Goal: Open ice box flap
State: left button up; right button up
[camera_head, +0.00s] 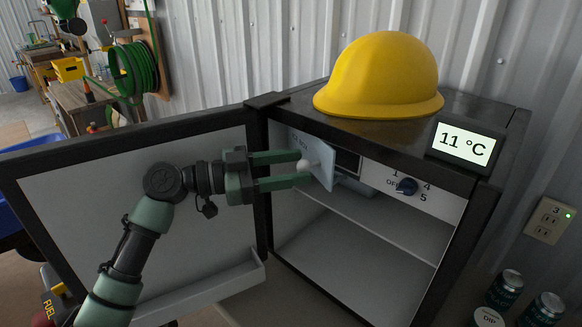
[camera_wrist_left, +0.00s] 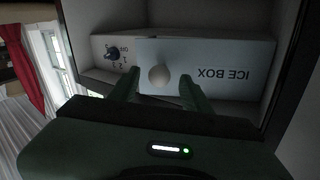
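The light-blue ice box flap (camera_head: 322,156) is inside the upper part of the small fridge, angled outward with a dark opening visible to its right. It fills much of the left wrist view, lettered ICE BOX (camera_wrist_left: 222,74). Its round white knob (camera_head: 303,166) also shows in the wrist view (camera_wrist_left: 159,75). My left gripper (camera_head: 305,169) is open, its two green fingers on either side of the knob. In the wrist view (camera_wrist_left: 160,88) gaps show between the knob and both fingers. My right gripper is not in view.
The fridge door (camera_head: 110,170) stands wide open to the left, behind my left arm. A yellow hard hat (camera_head: 380,75) and a temperature display (camera_head: 467,144) are on the fridge top. A dial (camera_head: 407,186) is right of the flap. Cans (camera_head: 505,288) stand at lower right.

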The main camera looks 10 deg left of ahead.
pick_arm(q)
jog(key=b+v, duration=0.2)
jog(key=v, duration=0.5)
jog(key=shift+s+a+b, duration=0.15)
jog(key=shift+a+b, duration=0.25)
